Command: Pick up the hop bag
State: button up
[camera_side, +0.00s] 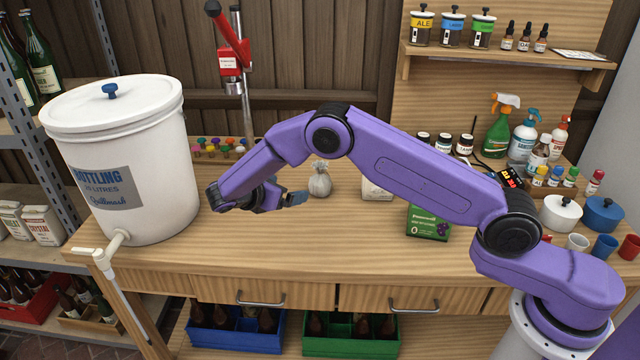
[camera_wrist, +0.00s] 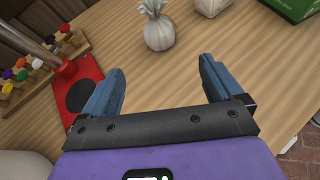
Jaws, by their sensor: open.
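The hop bag (camera_side: 320,182) is a small pale cloth sack with a gathered top, standing upright on the wooden bench. It also shows in the wrist view (camera_wrist: 159,34), beyond my fingertips and between their lines. My gripper (camera_side: 296,198) is just left of the bag in the side view, apart from it. In the wrist view my gripper (camera_wrist: 160,72) has its two blue fingers spread wide with nothing between them but bench top.
A white bottling bucket (camera_side: 150,150) stands at the left. A red capper (camera_side: 232,62) with its red base (camera_wrist: 84,88) is behind. A pale packet (camera_side: 376,190) and a green box (camera_side: 428,222) stand right of the bag. The front bench top (camera_side: 330,260) is clear.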

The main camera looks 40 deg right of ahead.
aim_at(313, 184)
jog(key=shift+w+d+f+n+h, duration=0.3)
jog(key=shift+w+d+f+h, duration=0.25)
jog(key=shift+f, duration=0.25)
jog(key=x, duration=1.2)
jog(key=shift+x, duration=2.65)
jog(key=shift+s+f, duration=0.1)
jog(key=shift+f, duration=0.05)
jog(key=shift+c, duration=0.2)
jog(key=c, duration=1)
